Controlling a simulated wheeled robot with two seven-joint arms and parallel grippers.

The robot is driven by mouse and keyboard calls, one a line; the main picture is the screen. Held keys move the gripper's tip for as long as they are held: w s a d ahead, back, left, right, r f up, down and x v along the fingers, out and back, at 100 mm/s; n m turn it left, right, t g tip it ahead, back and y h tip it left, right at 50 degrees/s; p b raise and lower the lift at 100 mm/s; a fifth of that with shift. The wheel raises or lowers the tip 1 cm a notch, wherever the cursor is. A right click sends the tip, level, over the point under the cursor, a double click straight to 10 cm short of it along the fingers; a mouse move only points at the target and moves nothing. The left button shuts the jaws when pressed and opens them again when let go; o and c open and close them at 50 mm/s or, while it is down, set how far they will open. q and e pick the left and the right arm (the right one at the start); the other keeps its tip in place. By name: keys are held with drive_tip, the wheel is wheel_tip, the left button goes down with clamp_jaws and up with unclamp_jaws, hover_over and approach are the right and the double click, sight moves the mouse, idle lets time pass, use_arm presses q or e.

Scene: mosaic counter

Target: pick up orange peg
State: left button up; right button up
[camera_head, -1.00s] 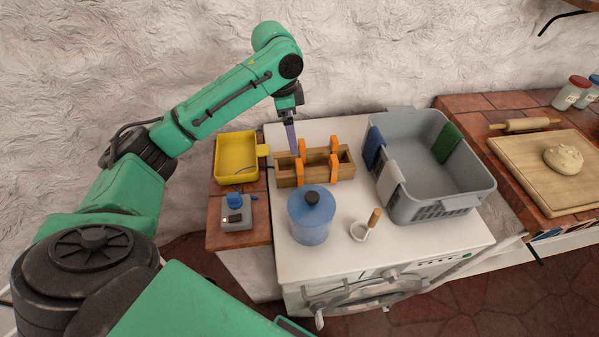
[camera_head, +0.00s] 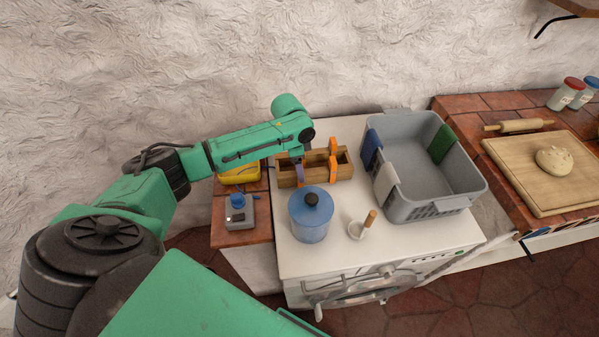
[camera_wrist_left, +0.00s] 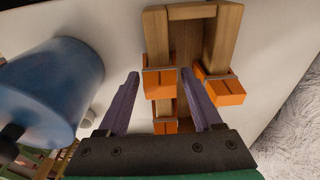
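Several orange pegs are clipped on the walls of a long wooden box on the white counter top. In the head view, one peg (camera_head: 333,146) is on the far wall and another (camera_head: 333,169) on the near wall of the box (camera_head: 346,166). My left gripper (camera_head: 300,178) is low at the box's left part, partly hiding it. In the left wrist view, its purple fingers (camera_wrist_left: 162,90) are apart, with an orange peg (camera_wrist_left: 160,83) between their tips and a second peg (camera_wrist_left: 165,125) nearer the palm. Another peg (camera_wrist_left: 222,90) is outside the right finger. My right gripper is not in view.
A blue canister (camera_head: 311,222) stands close in front of the box. A small white cup (camera_head: 357,230) with a wooden handle is beside it. A grey basket (camera_head: 432,206) with draped cloths stands right. A yellow tray (camera_head: 240,177) and a small grey device (camera_head: 239,217) are left.

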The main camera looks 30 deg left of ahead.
use_arm(q)
drive_tip(key=c, duration=0.7)
drive_tip(key=shift+r, duration=0.1)
drive_tip(key=shift+c, duration=0.2)
